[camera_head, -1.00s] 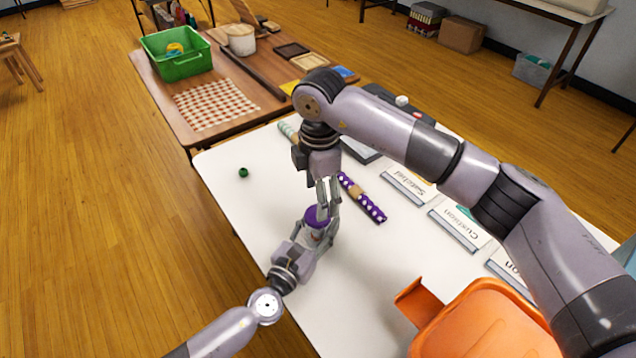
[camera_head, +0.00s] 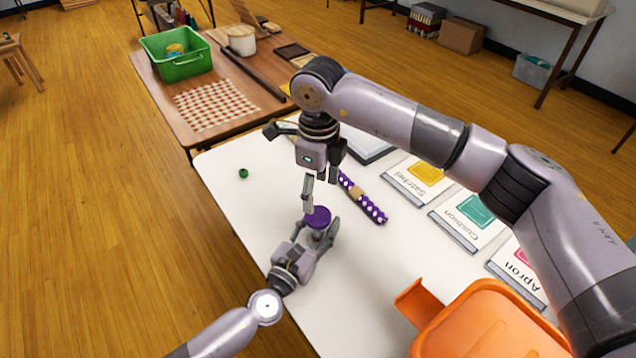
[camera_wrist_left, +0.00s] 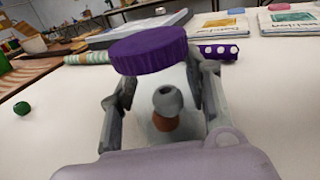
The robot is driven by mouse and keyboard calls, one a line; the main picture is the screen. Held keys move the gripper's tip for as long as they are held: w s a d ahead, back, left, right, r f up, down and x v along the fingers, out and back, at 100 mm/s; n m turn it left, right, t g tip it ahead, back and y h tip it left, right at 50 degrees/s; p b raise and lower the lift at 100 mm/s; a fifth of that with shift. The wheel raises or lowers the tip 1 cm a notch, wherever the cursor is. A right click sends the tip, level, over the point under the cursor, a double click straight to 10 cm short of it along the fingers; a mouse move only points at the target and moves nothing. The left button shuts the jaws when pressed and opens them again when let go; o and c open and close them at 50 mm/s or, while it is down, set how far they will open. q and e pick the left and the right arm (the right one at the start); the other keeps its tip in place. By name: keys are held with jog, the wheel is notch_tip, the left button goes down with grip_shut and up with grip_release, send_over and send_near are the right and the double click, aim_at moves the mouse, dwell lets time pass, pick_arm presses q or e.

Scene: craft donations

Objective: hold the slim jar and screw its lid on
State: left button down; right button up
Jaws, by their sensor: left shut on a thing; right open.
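The slim jar (camera_wrist_left: 172,95) is pale and looks upright, held in my left gripper (camera_head: 320,236) just above or on the white table; its base is hidden. The left wrist view shows the left gripper's fingers (camera_wrist_left: 160,98) on either side of it. A dark grey round thing and a brown patch show on or in the jar. The purple lid (camera_head: 317,217) is on the jar's mouth, and also shows in the left wrist view (camera_wrist_left: 148,52), slightly tilted there. I cannot tell how tight it is. My right gripper (camera_head: 318,182) is open above the lid, apart from it.
A purple dotted roll (camera_head: 362,198) lies behind the jar. A small green ball-like thing (camera_head: 243,173) sits at the left. Labelled cards (camera_head: 461,222) line the right side. An orange bin (camera_head: 478,325) stands at the front right.

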aim_at(318, 215)
jog(key=n, duration=0.6)
jog(key=shift+r+n, duration=0.25)
jog(key=shift+n, duration=0.15)
jog(key=n, duration=0.5)
jog(key=shift+r, duration=0.15)
jog(key=shift+f, duration=4)
jog(key=shift+c, duration=0.5)
